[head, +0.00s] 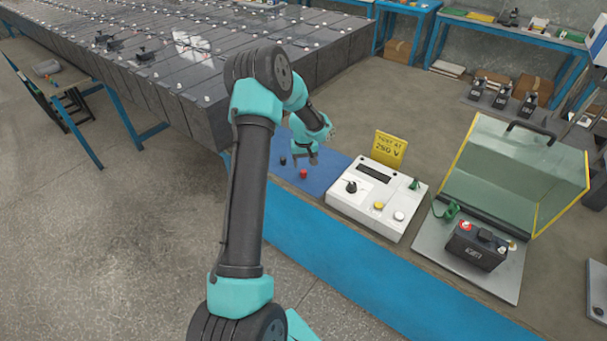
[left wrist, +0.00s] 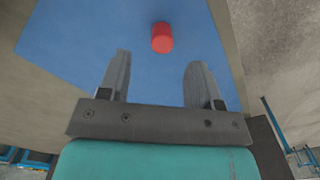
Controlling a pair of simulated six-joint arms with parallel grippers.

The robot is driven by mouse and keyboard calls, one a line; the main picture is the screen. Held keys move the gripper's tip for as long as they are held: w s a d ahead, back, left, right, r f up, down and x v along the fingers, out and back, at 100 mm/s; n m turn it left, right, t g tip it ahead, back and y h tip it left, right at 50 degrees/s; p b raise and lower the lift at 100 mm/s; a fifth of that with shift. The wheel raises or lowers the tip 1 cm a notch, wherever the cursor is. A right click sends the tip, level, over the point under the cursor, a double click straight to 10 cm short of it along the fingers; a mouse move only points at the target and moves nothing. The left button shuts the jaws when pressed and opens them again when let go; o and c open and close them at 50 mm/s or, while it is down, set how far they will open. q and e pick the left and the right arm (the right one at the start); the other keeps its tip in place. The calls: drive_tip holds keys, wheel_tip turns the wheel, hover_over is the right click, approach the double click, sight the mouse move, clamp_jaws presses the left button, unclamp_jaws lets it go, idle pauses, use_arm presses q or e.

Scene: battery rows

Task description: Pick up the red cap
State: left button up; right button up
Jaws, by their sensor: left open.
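The red cap (head: 304,174) stands on a blue mat (head: 335,166) at the near edge of the bench. It also shows in the left wrist view (left wrist: 162,38), beyond the fingertips and roughly between their lines. My left gripper (head: 304,160) is above the mat, close to the cap in the head view. In the left wrist view its two fingers (left wrist: 160,72) are apart with nothing between them. A dark cap (head: 283,160) stands on the mat to the left of the red one. My right gripper is not in view.
A white tester box (head: 377,198) with a yellow sign (head: 389,150) stands right of the mat. Further right, a black battery (head: 476,246) sits by a clear yellow-edged cover (head: 515,175). Rows of dark batteries (head: 150,50) fill the back left.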

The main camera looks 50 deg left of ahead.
sight(303, 171)
use_arm(q)
drive_tip(key=shift+f, duration=0.15)
drive_tip(key=shift+s+f, duration=0.15)
drive_tip(key=shift+f, duration=2.35)
drive_tip(key=shift+c, duration=0.4)
drive_tip(key=c, duration=0.9)
